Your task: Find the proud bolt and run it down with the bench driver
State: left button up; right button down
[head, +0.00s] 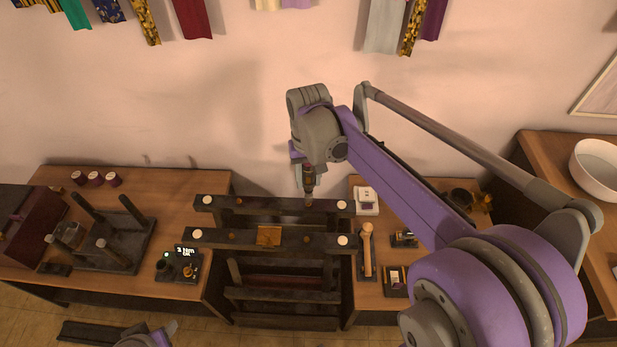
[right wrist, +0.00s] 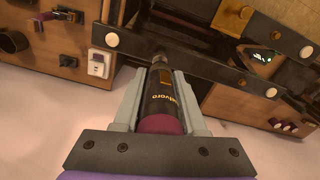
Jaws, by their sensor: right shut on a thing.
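My right gripper (head: 308,168) is shut on the bench driver (head: 309,182), a dark cylinder with a maroon end. In the right wrist view the driver (right wrist: 162,103) lies between the fingers, its nose pointing to the rear rail (right wrist: 195,67). In the head view the driver points down at the right part of the dark rear rail (head: 270,206), its tip at or just above a small brass bolt head (head: 309,204); contact cannot be told. The front rail (head: 212,238) carries brass bolt heads (head: 232,238) too. Which bolt stands proud cannot be told. My left gripper is out of view.
White caps (head: 343,240) mark the rail ends. Left on the bench are a display stand (head: 178,268) reading about "3 Nm OK" with a green light, and a dark legged frame (head: 110,250). A white bowl (head: 597,168) stands far right.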

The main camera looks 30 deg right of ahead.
aim_at(308, 167)
jog(key=shift+r+p, duration=1.05)
jog(key=shift+r, duration=0.95)
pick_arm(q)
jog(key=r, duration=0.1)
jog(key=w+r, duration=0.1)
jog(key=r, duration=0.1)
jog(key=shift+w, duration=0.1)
